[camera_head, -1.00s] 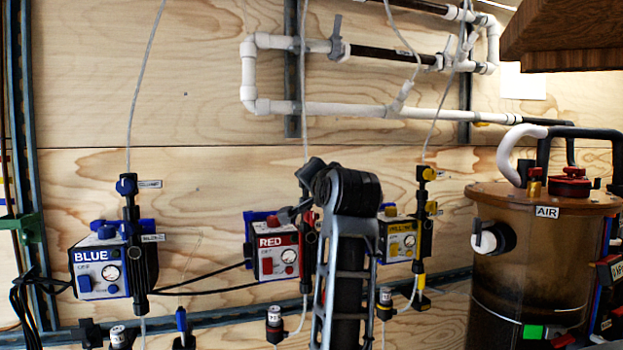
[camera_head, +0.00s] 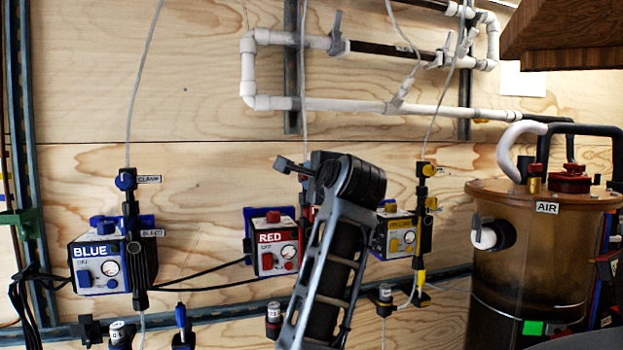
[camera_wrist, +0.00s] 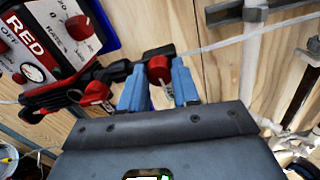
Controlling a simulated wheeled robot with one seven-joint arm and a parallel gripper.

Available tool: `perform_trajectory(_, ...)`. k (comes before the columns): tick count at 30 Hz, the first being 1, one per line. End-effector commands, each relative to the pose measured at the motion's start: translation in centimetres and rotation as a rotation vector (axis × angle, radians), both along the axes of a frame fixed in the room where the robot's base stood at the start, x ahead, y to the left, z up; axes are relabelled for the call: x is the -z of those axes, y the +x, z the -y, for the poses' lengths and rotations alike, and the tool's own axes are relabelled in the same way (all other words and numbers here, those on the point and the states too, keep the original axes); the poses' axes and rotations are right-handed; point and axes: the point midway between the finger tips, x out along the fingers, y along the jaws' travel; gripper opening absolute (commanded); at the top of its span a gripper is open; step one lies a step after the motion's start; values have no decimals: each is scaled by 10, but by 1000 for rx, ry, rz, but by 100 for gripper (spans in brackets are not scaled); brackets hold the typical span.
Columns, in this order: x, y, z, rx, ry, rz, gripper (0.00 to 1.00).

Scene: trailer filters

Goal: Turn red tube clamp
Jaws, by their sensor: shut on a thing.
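The red tube clamp's round red knob (camera_wrist: 158,69) shows in the wrist view at the end of a black fitting beside the red box. The blue fingers of my gripper (camera_wrist: 159,84) are on either side of the knob and shut on it. A white tube runs away from the clamp to the upper right. The red box (camera_head: 272,246), labelled RED, also fills the upper left of the wrist view (camera_wrist: 44,45). In the head view my arm and wrist hide the clamp, and my fingertips cannot be made out.
The blue box (camera_head: 98,268) with its blue clamp (camera_head: 125,181) is at left. The yellow box (camera_head: 398,238) with its yellow clamp (camera_head: 428,170) is just right of my arm. White pipes (camera_head: 330,105) run above. A brown AIR tank (camera_head: 530,255) stands at right.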

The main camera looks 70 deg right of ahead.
Motion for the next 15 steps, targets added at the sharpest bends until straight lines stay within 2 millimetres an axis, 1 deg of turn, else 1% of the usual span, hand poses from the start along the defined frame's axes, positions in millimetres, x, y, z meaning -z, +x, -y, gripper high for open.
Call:
perform_trajectory(6, 2, 0, 1, 1, 56, 60, 0)
perform_trajectory(15, 2, 0, 1, 1, 78, 85, 0)
